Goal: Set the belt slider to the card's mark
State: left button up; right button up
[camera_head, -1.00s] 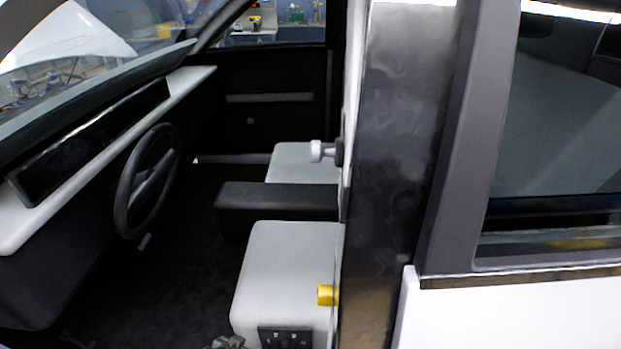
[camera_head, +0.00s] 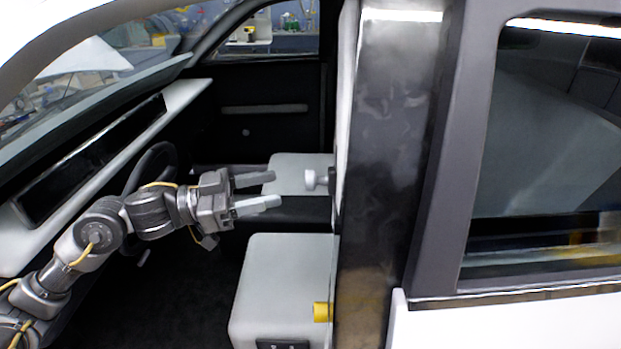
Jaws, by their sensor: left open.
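The belt slider, a light grey knob (camera_head: 316,180) on a dark mount, sticks out to the left from the inner edge of the door pillar (camera_head: 390,150). My left gripper (camera_head: 272,190) reaches into the car from the left, with its two fingers apart, empty, and pointing right at the knob. A gap lies between the fingertips and the knob. A yellow piece (camera_head: 322,312) sits lower on the pillar's inner edge, beside the near seat. I cannot make out the card or its mark. My right gripper is not in view.
The near grey seat (camera_head: 285,280) and far grey seat (camera_head: 290,165) lie below and behind the gripper. The steering wheel (camera_head: 152,165) is partly behind my left arm. The rear door window (camera_head: 545,150) is at right. The floor is dark and open.

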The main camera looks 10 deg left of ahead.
aim_at(309, 180)
pick_arm(q)
jog(key=s+a+r+m+g, duration=0.2)
jog(key=s+r+g, duration=0.1)
jog(key=r+g, duration=0.15)
jog(key=shift+p+x, duration=1.95)
jog(key=shift+x, duration=3.55)
jog(key=shift+s, duration=0.1)
jog(key=shift+c, duration=0.4)
grip_shut()
jog(key=r+p, duration=0.2)
jog(key=w+r+p, duration=0.1)
jog(key=r+p, duration=0.1)
jog(key=shift+w+a+r, duration=0.15)
jog(key=shift+r, duration=0.15)
jog(key=shift+w+a+h, duration=0.1)
jog(key=shift+h, duration=0.2)
